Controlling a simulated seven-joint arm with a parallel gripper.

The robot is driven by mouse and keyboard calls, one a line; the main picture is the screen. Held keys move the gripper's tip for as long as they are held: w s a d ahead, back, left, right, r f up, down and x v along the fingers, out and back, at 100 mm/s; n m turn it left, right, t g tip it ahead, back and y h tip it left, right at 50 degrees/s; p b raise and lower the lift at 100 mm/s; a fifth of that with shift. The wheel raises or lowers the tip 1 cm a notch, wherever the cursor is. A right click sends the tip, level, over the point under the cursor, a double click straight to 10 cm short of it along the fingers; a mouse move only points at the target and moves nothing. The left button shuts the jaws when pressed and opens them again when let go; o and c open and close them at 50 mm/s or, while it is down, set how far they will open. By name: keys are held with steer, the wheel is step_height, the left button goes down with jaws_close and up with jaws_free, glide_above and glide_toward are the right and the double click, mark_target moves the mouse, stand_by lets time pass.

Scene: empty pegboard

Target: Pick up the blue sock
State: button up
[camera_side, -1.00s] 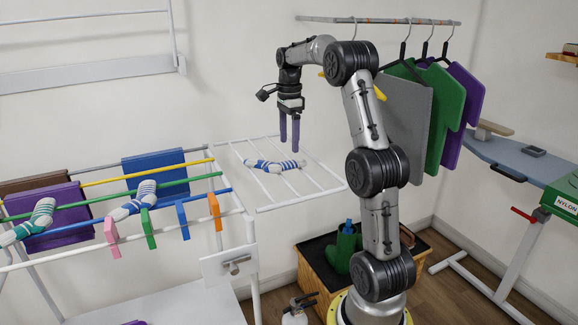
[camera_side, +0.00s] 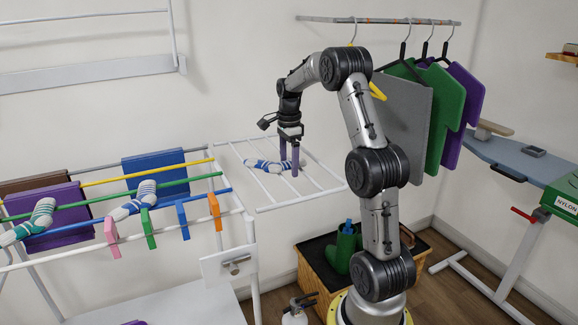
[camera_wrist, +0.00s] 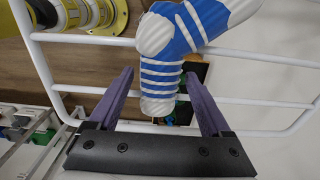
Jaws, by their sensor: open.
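The blue sock (camera_side: 262,165), blue with white stripes and white heel and toe, lies on the white bars of the drying rack's side wing in the side view. My gripper (camera_side: 289,172) points down at the sock's right part, its purple fingers reaching to the rack's level. In the wrist view the sock (camera_wrist: 162,75) lies partly between the two spread fingers of my gripper (camera_wrist: 160,95), with a gap on either side. The gripper is open and not closed on it. The sock's upper end runs out of the wrist view.
The white rack wing (camera_side: 320,188) has open gaps between its bars. Left of it, coloured bars hold other socks (camera_side: 132,202), cloths (camera_side: 153,170) and several pegs (camera_side: 183,220). Hangers with a grey cloth (camera_side: 402,125) hang to the right. A wooden crate (camera_side: 312,280) stands below.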

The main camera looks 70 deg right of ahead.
steer(key=shift+c, duration=0.4)
steer(key=c, duration=0.9)
steer(key=shift+o, duration=0.2)
step_height(320, 180, up, 9)
steer(key=shift+r, duration=0.1)
